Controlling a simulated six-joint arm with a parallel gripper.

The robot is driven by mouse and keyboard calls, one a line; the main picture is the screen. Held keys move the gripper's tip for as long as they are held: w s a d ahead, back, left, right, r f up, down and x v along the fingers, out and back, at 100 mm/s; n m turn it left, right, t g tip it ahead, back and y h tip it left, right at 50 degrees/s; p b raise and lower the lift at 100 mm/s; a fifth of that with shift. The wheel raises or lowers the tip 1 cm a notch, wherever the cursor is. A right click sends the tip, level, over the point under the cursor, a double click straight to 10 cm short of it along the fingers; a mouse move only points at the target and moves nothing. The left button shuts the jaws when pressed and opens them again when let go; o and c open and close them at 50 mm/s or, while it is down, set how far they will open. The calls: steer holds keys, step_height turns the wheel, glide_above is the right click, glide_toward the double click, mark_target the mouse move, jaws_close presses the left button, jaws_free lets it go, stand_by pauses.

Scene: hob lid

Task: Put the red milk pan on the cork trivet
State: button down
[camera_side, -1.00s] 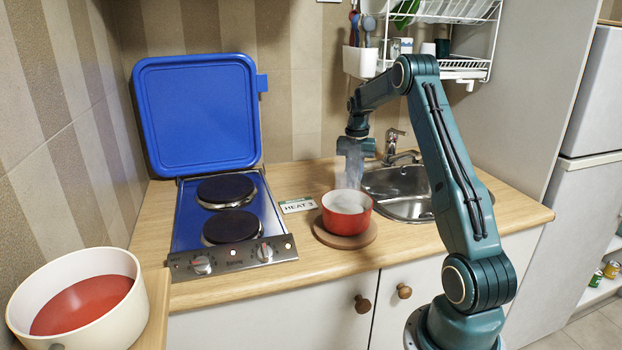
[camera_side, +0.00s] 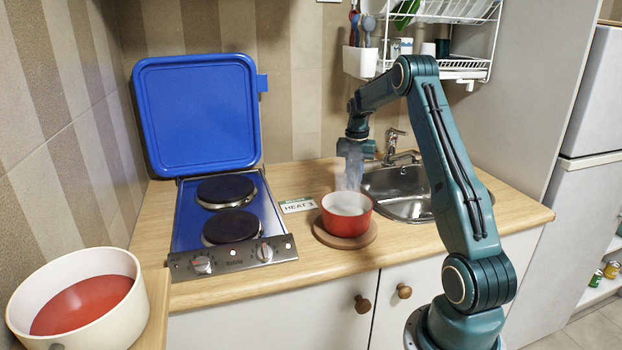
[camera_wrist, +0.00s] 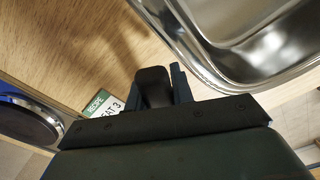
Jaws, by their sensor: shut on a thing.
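The red milk pan (camera_side: 346,220) is upright, with a pale inside and steam rising from it. It is over the round cork trivet (camera_side: 368,238) on the counter and looks seated on it; I cannot see a gap. My gripper (camera_side: 352,180) points down at the pan's far side, partly veiled by steam. In the wrist view my gripper (camera_wrist: 162,78) is shut on a dark piece that looks like the pan's handle (camera_wrist: 152,90). The pan's body does not show in that view.
The hob (camera_side: 230,220) is at left, its blue lid (camera_side: 198,112) standing open. A recipe card (camera_side: 298,205) lies between hob and trivet. The sink (camera_side: 405,190) is right of the trivet. A cream pot (camera_side: 118,325) stands front left. A dish rack (camera_side: 465,65) hangs above.

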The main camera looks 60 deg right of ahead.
steer(key=c, duration=1.1)
jaws_free()
steer(key=shift+r, duration=0.1)
step_height(320, 180, up, 14)
steer(key=shift+f, duration=0.2)
